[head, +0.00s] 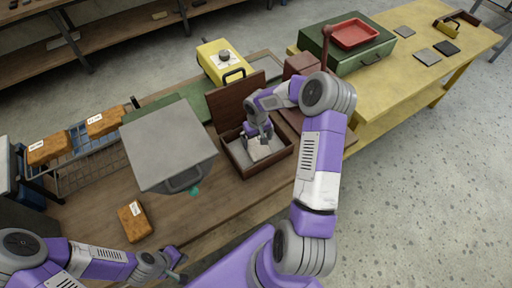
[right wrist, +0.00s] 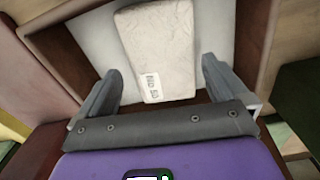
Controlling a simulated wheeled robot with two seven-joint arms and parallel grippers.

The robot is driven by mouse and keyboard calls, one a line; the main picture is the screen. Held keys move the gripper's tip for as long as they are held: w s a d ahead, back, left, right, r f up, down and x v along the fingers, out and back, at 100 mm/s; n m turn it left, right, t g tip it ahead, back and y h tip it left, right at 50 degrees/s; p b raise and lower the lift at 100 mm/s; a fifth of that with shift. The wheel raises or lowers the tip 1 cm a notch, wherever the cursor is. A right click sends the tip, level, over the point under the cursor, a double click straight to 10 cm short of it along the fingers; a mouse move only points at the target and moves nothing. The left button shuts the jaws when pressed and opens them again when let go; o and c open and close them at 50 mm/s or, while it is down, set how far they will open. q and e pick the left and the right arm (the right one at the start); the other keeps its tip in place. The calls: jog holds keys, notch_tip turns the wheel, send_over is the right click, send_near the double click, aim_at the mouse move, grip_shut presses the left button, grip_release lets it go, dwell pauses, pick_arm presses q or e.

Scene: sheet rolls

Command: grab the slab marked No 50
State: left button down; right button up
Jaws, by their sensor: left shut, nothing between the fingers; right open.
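The slab marked No 50 (right wrist: 160,45) is pale and off-white, with a small white label near its near end. It lies in an open dark wooden box (head: 237,163), where it also shows in the head view (head: 262,151), partly hidden by my right gripper. My right gripper (right wrist: 162,72) is open, with one finger on each side of the slab's labelled end. There are visible gaps between the fingers and the slab, and nothing is held. My left gripper (head: 178,267) is shut and empty near the front edge of the bench, far from the box.
The box lid (head: 237,98) stands raised at the back. A grey case (head: 168,147) stands left of the box. An orange-brown labelled block (head: 134,222) lies on the wooden bench (head: 215,212). A yellow case (head: 220,62) and a green case (head: 345,47) stand behind.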

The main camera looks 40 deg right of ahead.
aim_at(256, 144)
jog(key=f, duration=0.4)
jog(key=shift+w+f, duration=0.25)
jog(key=shift+f, duration=0.1)
jog(key=shift+r, duration=0.15)
jog(key=c, duration=1.1)
